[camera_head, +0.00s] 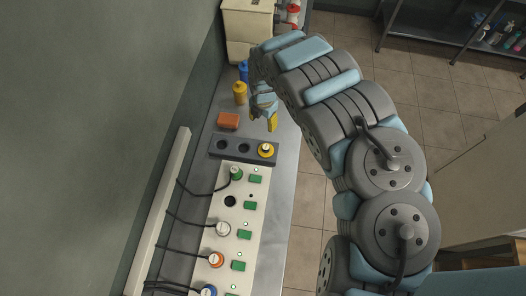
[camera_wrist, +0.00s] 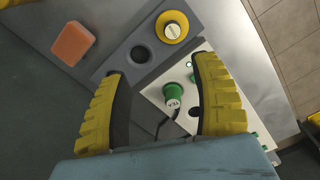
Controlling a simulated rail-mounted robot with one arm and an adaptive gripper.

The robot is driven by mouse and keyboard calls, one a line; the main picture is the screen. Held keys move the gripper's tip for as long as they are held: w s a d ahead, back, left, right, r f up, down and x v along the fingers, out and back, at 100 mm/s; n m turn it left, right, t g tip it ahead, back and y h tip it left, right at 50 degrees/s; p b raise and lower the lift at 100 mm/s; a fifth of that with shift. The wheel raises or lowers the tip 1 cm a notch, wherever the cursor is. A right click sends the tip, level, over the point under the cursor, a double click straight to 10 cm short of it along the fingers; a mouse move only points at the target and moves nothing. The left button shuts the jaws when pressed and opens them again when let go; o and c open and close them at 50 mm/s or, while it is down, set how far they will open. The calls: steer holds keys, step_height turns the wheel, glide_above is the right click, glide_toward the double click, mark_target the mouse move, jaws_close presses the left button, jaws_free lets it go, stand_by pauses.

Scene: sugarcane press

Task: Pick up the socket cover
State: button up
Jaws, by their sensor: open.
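The socket cover is probably the yellow round piece with a white labelled centre (camera_head: 266,150), seated at the right end of a dark grey holder (camera_head: 248,157). In the wrist view, this yellow cover (camera_wrist: 172,27) sits at the top, beyond my fingertips. My gripper (camera_head: 271,122) is above the bench, behind the holder in the head view. In the wrist view, my gripper (camera_wrist: 163,68) has its two yellow fingers spread wide with nothing between them. The holder (camera_wrist: 112,62) has an empty dark round hole beside the cover.
A white panel (camera_head: 219,206) carries coloured plugs with black cables, including a green plug (camera_wrist: 176,99). One panel socket (camera_head: 230,201) is uncovered. An orange block (camera_head: 228,121), yellow bottle (camera_head: 239,93) and blue bottle (camera_head: 243,70) stand behind the holder. A wall borders the bench's left.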

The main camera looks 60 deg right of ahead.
steer(key=s, duration=0.1)
glide_above(267, 146)
steer(key=shift+n, duration=0.3)
steer(key=shift+w+a+f, duration=0.1)
steer(key=shift+w+f, duration=0.05)
steer(key=shift+f, duration=1.6)
steer(key=shift+w+f, duration=0.15)
steer(key=shift+f, duration=1.65)
steer(key=shift+w+a+f, duration=0.1)
steer(key=shift+w+f, duration=0.05)
steer(key=shift+f, duration=1.6)
steer(key=shift+s+d+f, duration=0.1)
steer(key=shift+f, duration=0.7)
steer(key=shift+f, duration=0.1)
steer(key=shift+s+f+p, duration=0.15)
steer(key=shift+f, duration=0.6)
steer(key=shift+s+f+p, duration=0.1)
steer(key=shift+f+p, duration=0.05)
steer(key=shift+f, duration=0.55)
steer(key=shift+w+f, duration=0.1)
steer(key=shift+f, duration=0.5)
steer(key=shift+f+b, duration=0.4)
steer(key=shift+f, duration=0.05)
steer(key=shift+c, duration=0.3)
